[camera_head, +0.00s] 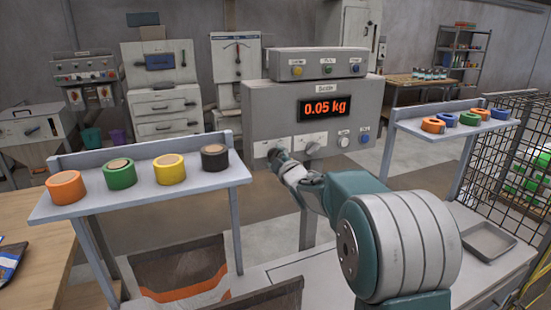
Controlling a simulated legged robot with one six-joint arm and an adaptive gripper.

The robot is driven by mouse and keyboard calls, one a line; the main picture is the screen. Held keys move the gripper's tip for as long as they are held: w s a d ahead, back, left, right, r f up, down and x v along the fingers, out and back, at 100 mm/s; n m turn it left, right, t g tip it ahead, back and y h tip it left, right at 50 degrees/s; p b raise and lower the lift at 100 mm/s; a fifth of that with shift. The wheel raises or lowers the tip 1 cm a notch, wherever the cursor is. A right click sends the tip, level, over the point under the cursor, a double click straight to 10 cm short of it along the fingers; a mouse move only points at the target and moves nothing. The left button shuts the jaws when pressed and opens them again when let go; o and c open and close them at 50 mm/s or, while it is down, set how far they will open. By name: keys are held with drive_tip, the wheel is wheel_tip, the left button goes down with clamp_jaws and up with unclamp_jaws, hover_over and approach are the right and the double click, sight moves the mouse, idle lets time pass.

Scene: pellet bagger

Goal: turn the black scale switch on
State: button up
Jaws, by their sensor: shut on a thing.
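The scale's grey control box (262,108) stands at the centre, with a lit orange display (325,108) reading 0.05 kg. My gripper (275,155) is at the lower left of its front face, shut on what appears to be the black scale switch. The fingers cover the switch, so its colour and position cannot be told. The light plate (261,148) around it shows at the edges. To its right a grey knob (312,148) sits on a similar plate, clear of my gripper.
A left shelf (100,203) holds orange, green, yellow and black tape rolls. White and blue round buttons (343,142) sit right of the knob. A wire cage (510,150) stands at the right, near a grey tray (489,241).

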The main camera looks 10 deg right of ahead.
drive_tip(key=shift+f, duration=0.4)
drive_tip(key=o, duration=1.1)
drive_tip(key=shift+r, duration=0.1)
drive_tip(key=shift+r, duration=0.1)
drive_tip(key=s+d, duration=0.2)
drive_tip(key=s, duration=0.9)
drive_tip(key=shift+s+d, duration=0.2)
drive_tip(key=shift+s, duration=0.1)
